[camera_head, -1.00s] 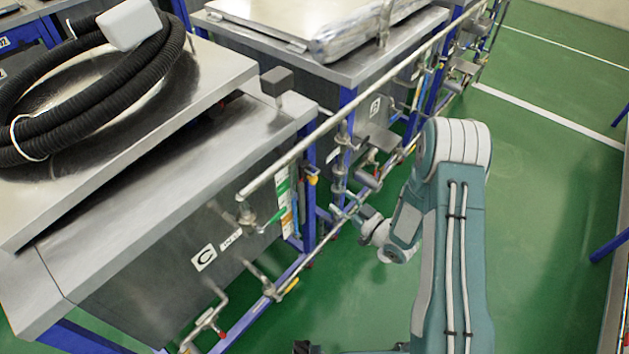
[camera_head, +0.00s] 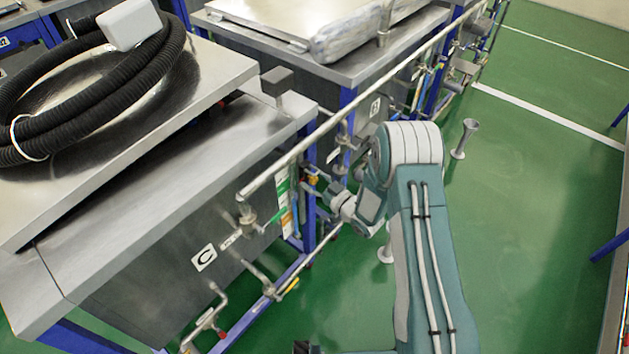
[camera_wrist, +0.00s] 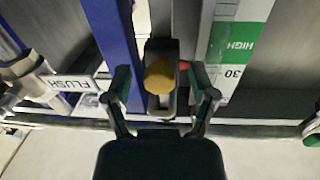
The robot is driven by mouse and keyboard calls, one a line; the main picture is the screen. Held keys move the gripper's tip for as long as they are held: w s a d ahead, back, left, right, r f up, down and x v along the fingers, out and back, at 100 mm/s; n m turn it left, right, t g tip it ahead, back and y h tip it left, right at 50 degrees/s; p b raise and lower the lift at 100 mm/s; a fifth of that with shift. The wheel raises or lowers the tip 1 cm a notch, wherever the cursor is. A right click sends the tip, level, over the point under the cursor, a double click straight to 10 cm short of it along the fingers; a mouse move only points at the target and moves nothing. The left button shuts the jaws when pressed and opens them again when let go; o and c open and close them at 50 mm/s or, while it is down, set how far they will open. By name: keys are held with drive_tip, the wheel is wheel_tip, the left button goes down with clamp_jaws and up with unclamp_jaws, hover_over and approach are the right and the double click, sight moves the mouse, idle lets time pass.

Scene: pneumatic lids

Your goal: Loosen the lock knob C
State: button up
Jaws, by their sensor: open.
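A round yellow knob (camera_wrist: 160,77) on a dark holder shows in the middle of the wrist view. I take it as lock knob C, though no letter shows on it. My gripper (camera_wrist: 161,92) is open, with one dark finger on each side of the knob and gaps between. In the head view my gripper (camera_head: 326,190) is small and partly hidden by the wrist, close to the blue post beside the tank marked C (camera_head: 204,257). I cannot tell in the head view which part there is the knob.
A green-and-white "HIGH" gauge strip (camera_wrist: 237,42) stands right of the knob, and a blue post (camera_wrist: 115,35) stands left. A "FLUSH" label (camera_wrist: 70,83) and pipe fittings lie farther left. A long metal rail (camera_head: 345,115) runs along the tanks. The green floor (camera_head: 540,230) at right is open.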

clamp_jaws()
drive_tip(key=shift+n, duration=0.5)
unclamp_jaws()
drive_tip(key=v, duration=1.2)
